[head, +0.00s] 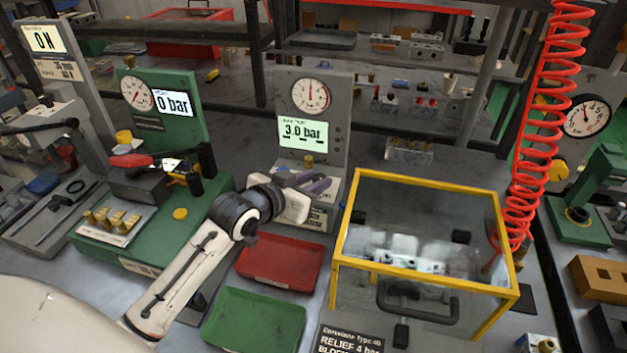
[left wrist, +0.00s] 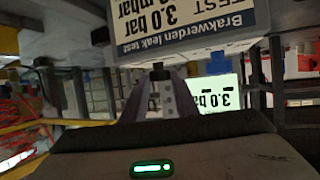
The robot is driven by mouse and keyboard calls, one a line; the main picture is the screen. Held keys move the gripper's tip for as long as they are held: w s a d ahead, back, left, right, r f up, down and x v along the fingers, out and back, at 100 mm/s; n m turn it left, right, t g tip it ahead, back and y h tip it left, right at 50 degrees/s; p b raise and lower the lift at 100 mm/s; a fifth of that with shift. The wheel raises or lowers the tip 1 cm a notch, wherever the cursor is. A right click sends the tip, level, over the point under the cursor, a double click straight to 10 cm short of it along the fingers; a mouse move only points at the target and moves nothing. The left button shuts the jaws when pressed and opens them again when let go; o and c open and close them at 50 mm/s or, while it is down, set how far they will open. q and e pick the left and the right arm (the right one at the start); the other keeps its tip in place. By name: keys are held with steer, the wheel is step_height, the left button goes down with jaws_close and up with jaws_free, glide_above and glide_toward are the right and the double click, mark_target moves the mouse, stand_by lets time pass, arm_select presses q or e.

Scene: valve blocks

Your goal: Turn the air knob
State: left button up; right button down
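A grey test stand (head: 335,158) carries a round gauge (head: 310,96) and a lit display (head: 306,132) reading 3.0 bar. A small brass-coloured knob (head: 308,161) sits low on its front; I cannot tell for certain that it is the air knob. My left gripper (head: 318,183) is just in front of the stand's base, close below this knob. The display also shows upside down there (left wrist: 213,95). My right gripper is out of view.
A red tray (head: 280,262) and a green tray (head: 253,320) lie under and beside my left arm. A yellow-framed clear box (head: 425,184) stands right of the stand. A green station (head: 185,148) reading 0 bar is at left. A red coiled hose (head: 545,110) hangs at right.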

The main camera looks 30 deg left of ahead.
arm_select(q)
steer(key=c, duration=0.5)
